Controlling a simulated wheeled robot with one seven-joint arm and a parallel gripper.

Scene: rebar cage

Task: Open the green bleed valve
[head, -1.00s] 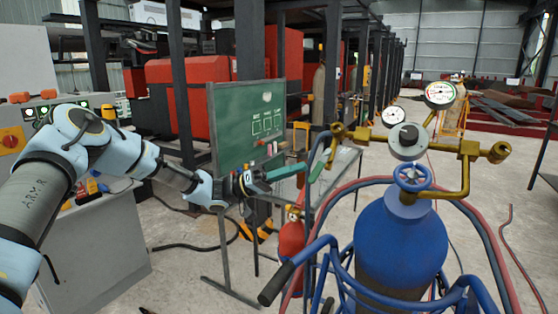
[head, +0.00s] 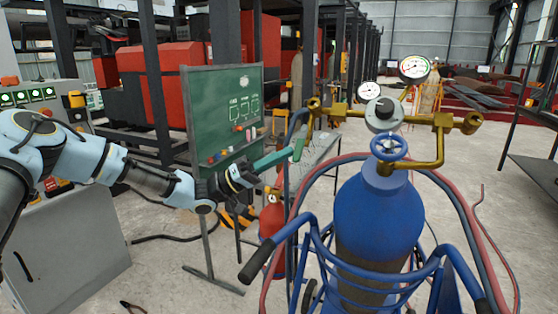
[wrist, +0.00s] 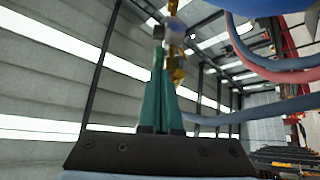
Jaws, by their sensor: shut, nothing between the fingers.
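The green bleed valve lever (head: 299,148) hangs down from the left end of the brass manifold (head: 340,113) in the head view. My gripper (head: 288,154) is shut, with its teal fingers together and nothing between them. It comes in from the left, and its tips appear right beside the lever's lower part. I cannot tell whether they touch. In the wrist view the shut fingers (wrist: 160,85) point up toward a brass part (wrist: 176,66). The green lever cannot be made out clearly there.
The blue cylinder (head: 378,218) stands in a blue cart (head: 312,240) with a blue handwheel (head: 389,148) and gauges (head: 414,69) above. Red and blue hoses (head: 462,205) loop around it. A green board (head: 222,110) stands behind my arm, and a red extinguisher (head: 271,220) below.

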